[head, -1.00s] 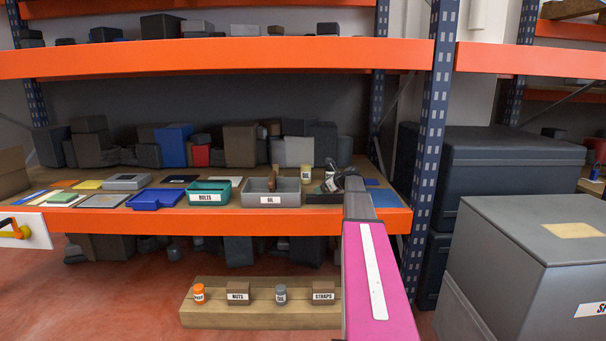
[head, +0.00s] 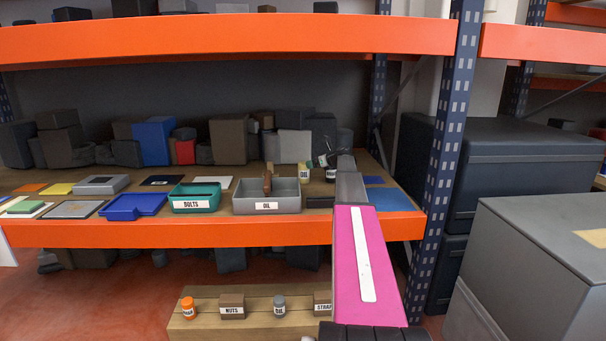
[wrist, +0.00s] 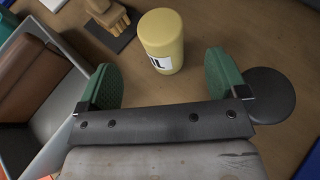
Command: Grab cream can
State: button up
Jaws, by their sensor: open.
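The cream can (wrist: 162,42) stands upright on the wooden shelf in the wrist view, with part of a dark-lettered label showing. My gripper (wrist: 161,72) is open and empty, its green-padded fingers spread wider than the can. The can is just beyond the fingers, in line with the gap and not visibly touching either. In the head view the can (head: 304,173) is small, right of the grey OIL bin.
The grey OIL bin (head: 267,198), with a brown object in it, is close to the left finger. A wooden piece on a dark plate (wrist: 108,32) lies behind it. A dark round object (wrist: 270,95) is beside the right finger. A green BOLTS bin (head: 195,200) sits farther left.

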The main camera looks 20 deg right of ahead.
aim_at(304, 163)
jog(key=x, duration=0.8)
jog(key=shift+w+a, duration=0.15)
jog(key=shift+w, duration=0.2)
jog(key=c, duration=1.2)
